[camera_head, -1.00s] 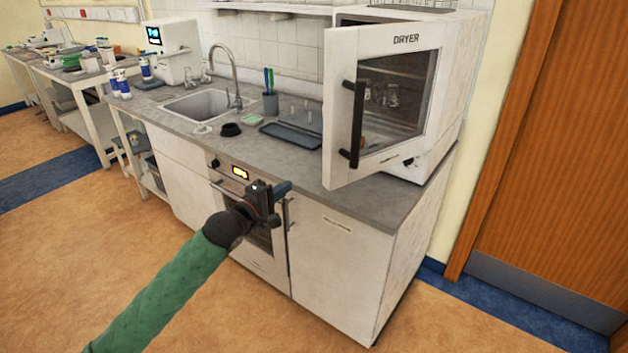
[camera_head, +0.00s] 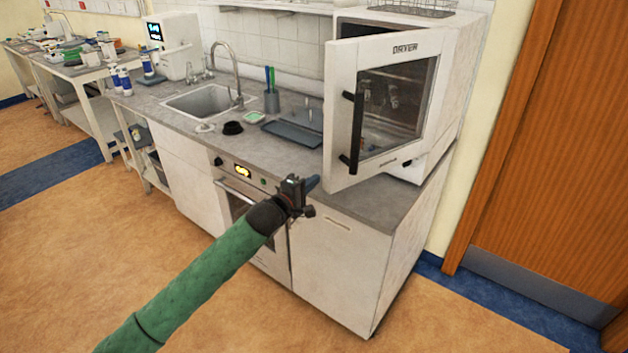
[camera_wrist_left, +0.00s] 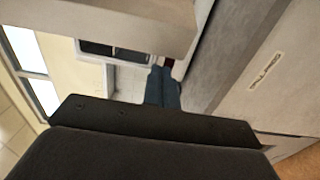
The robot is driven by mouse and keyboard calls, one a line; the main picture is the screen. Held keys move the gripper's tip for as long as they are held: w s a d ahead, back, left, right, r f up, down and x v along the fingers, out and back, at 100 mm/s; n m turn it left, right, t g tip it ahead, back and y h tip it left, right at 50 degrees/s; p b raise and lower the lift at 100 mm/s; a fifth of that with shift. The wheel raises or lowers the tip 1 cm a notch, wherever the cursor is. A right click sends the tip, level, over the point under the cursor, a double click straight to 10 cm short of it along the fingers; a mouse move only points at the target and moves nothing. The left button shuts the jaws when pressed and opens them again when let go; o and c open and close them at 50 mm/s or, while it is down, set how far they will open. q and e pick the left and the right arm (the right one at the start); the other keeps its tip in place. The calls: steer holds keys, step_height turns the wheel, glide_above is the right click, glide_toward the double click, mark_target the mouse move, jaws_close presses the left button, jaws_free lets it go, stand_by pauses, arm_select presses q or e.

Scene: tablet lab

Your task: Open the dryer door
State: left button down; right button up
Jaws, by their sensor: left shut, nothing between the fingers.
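The white dryer (camera_head: 466,92) stands at the right end of the counter. Its door (camera_head: 426,126) is swung partly open toward me, with glassware visible through the window. The black vertical door handle (camera_head: 351,132) is on the door's left side. My left gripper (camera_head: 312,183) is shut and empty, in front of the counter edge, a little below and left of the handle and apart from it. In the left wrist view the shut fingers (camera_wrist_left: 162,88) show ahead, with the door's pale lower edge (camera_wrist_left: 120,22) above them. My right gripper is not in view.
The counter (camera_head: 190,116) holds a sink (camera_head: 205,101), a blue-grey tray (camera_head: 291,133), a pen cup (camera_head: 271,102) and a black round item (camera_head: 233,128). An oven (camera_head: 240,195) is built in below. A wooden door (camera_head: 560,150) is at the right.

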arm_select(q)
steer(key=shift+s+d, duration=0.3)
steer(key=shift+s, duration=0.15)
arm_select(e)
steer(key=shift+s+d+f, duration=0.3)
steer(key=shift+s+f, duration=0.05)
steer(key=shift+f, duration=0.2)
